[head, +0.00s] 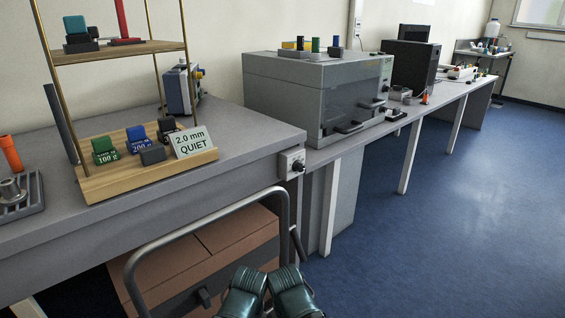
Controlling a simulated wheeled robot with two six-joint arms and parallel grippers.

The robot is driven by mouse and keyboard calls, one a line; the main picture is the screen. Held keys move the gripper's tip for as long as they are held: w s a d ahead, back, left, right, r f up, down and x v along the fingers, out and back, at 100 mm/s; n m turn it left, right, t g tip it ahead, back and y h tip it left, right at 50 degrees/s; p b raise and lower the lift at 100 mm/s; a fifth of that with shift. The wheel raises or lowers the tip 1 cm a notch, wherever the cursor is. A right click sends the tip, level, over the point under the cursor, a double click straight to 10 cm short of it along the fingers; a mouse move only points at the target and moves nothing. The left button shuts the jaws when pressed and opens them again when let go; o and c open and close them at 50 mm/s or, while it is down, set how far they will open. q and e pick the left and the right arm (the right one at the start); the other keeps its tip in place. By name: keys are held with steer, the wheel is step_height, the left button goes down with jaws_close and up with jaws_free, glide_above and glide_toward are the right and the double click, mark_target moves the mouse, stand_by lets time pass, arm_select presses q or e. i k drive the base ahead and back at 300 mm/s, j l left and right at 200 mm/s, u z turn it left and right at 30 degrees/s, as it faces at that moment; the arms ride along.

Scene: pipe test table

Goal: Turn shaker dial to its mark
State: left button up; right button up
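A small pale control box (291,161) is fixed at the right front corner of the near grey table. It carries a round black dial (298,166) on its right side. The dial's mark and pointer are too small to read. I cannot tell from this view which device is the shaker. A card (194,142) reading "2.0 mm QUIET" stands on the wooden base of the rack. Neither of my grippers is in view.
A metal cart handle (205,226) rises in front of the table, with brown boxes (215,250) and two dark green ribbed objects (268,292) near it. A grey cabinet (315,92) stands on the farther bench. Blue floor (440,230) is clear at right.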

mark_target(298, 165)
steer(key=i+l+z, duration=0.15)
steer(key=l, duration=0.3)
steer(key=i+l+z, duration=0.15)
steer(key=l, duration=0.25)
steer(key=i+l+z, duration=0.2)
steer(key=i+l, duration=0.05)
steer(key=l, duration=0.1)
